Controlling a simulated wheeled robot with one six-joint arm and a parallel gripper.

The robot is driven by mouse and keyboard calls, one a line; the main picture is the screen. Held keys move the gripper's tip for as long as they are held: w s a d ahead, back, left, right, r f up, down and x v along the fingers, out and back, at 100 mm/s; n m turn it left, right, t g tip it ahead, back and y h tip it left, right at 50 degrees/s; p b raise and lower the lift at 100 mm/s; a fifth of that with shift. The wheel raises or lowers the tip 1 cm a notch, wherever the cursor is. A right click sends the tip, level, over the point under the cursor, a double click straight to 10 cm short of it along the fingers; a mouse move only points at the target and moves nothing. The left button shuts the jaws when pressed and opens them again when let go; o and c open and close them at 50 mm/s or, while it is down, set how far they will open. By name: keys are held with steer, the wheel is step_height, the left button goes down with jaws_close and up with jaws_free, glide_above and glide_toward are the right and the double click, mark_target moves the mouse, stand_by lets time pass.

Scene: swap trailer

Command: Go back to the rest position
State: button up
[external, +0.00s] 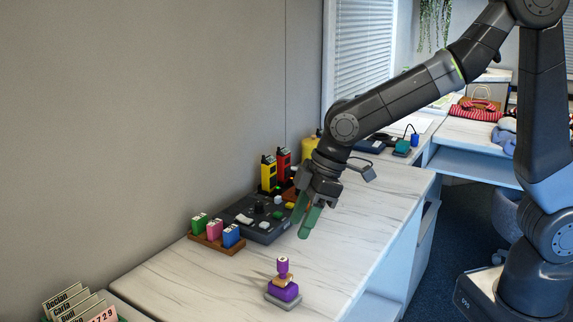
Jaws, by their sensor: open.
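My gripper (311,220) hangs over the white marbled counter (180,280), its green fingertips pointing down and to the left. It is open and nothing shows between the fingers. It is apart from the purple stamp-like object (283,284), which stands upright on a grey base at the counter's front. The dark panel (250,232) with knobs and buttons is left of the fingers. The gripper may hide part of the things behind it.
A brown holder (207,241) with green, pink and blue blocks stands left of the panel. Yellow (268,174) and red (284,162) devices stand behind it. Name cards (70,305) are at the lower left. The wall borders the counter's left. The counter's front right is clear.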

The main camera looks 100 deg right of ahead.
mark_target(284, 259)
steer(key=x, duration=1.1)
steer(key=shift+s, duration=0.15)
steer(key=shift+r, duration=0.2)
